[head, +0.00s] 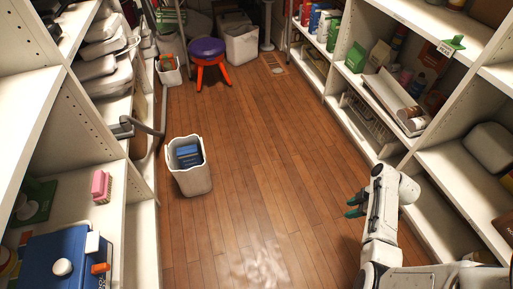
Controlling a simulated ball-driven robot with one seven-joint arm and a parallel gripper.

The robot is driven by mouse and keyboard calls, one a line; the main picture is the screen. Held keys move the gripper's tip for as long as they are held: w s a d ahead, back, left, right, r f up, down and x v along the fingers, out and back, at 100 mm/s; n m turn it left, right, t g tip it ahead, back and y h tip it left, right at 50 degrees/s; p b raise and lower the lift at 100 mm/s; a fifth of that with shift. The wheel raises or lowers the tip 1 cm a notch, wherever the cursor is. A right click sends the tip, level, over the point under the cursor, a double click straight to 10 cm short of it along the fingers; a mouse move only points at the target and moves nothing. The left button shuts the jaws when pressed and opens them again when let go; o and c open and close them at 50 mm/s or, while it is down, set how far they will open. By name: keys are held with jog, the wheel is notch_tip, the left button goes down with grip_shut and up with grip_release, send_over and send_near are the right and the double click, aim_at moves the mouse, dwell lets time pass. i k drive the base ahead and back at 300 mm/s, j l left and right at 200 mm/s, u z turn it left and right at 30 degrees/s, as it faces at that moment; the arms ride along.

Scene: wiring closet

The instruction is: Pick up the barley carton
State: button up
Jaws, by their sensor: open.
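Only the head view is given. I cannot read a label that marks the barley carton. Two carton-like boxes stand on the right shelf unit: a green carton (355,57) and a beige carton (380,53) just to its right. Either could be it; I cannot tell. My gripper (354,207) is at the lower right, over the wooden floor and low beside the right shelves. Its dark green fingertips point left and are apart with nothing between them. It is well away from both cartons.
A white bin (189,166) with blue things inside stands on the floor left of centre. A purple-topped stool (207,52) and another white bin (241,44) are at the back. White shelves (142,215) line both sides. The middle floor (255,150) is clear.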

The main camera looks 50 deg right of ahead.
aim_at(188, 156)
jog(key=i+l+u, duration=1.3)
jog(key=l, duration=0.35)
jog(key=i+l, duration=0.2)
jog(key=l, duration=0.25)
